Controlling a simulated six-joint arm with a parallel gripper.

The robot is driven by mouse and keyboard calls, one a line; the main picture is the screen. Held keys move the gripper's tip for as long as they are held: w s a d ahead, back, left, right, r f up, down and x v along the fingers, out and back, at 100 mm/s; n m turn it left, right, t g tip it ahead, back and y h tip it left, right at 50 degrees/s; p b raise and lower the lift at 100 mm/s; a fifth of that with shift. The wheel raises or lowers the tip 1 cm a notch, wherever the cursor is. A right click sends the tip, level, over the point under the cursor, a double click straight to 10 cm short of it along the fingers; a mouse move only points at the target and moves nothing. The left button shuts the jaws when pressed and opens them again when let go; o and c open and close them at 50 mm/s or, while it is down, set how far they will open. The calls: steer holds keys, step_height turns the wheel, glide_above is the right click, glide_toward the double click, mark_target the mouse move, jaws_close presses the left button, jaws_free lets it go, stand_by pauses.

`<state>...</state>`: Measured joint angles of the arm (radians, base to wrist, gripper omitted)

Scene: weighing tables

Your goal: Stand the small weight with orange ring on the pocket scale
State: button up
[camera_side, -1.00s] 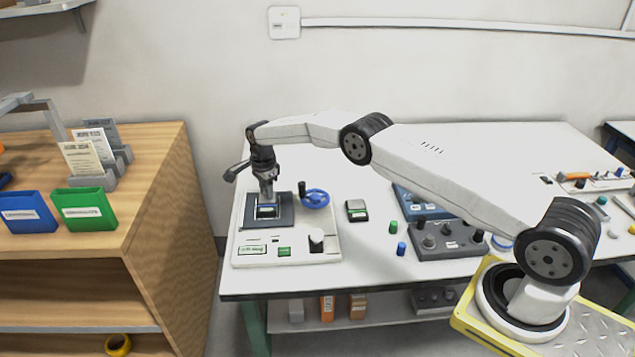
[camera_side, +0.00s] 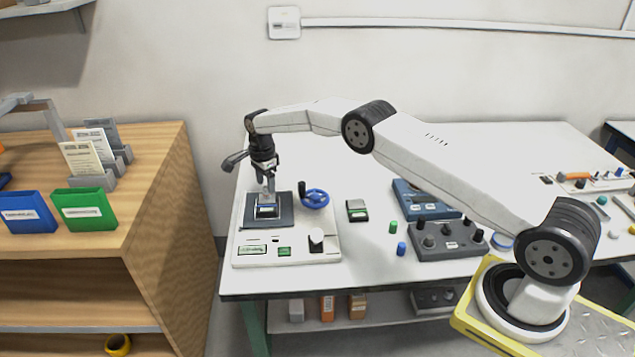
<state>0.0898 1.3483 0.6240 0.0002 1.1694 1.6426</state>
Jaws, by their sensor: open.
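A small dark device with a pale top, which looks like a pocket scale (camera_side: 267,211), sits on a dark square plate (camera_side: 285,220) at the left of the table. A similar small device (camera_side: 357,210) lies on the white table to its right, so I cannot be sure which is the pocket scale. My gripper (camera_side: 268,196) is open, pointing down just above the device on the dark plate. I cannot make out the small weight with orange ring; it is too small to tell or hidden by the fingers.
The plate belongs to a white panel (camera_side: 290,259) with a blue wheel (camera_side: 315,198) and a knob (camera_side: 316,240). Green (camera_side: 393,227) and blue (camera_side: 401,248) cylinders stand right of it, near a grey knobbed box (camera_side: 447,240). The table's front middle is clear.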

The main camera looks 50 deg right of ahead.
mark_target(266, 187)
step_height(266, 187, up, 9)
stand_by(0.4)
steer(key=shift+r, duration=0.15)
stand_by(0.5)
steer(key=s+a+r+n+t, duration=0.1)
steer(key=s+a+n, duration=0.2)
steer(key=s+n, duration=0.7)
steer(key=s+a+r+n+t, duration=0.1)
steer(key=s+n, duration=0.8)
steer(key=s, duration=1.7)
steer(key=shift+a+r+n+t, duration=0.15)
steer(key=shift+a+n+t, duration=0.2)
steer(key=shift+a, duration=0.55)
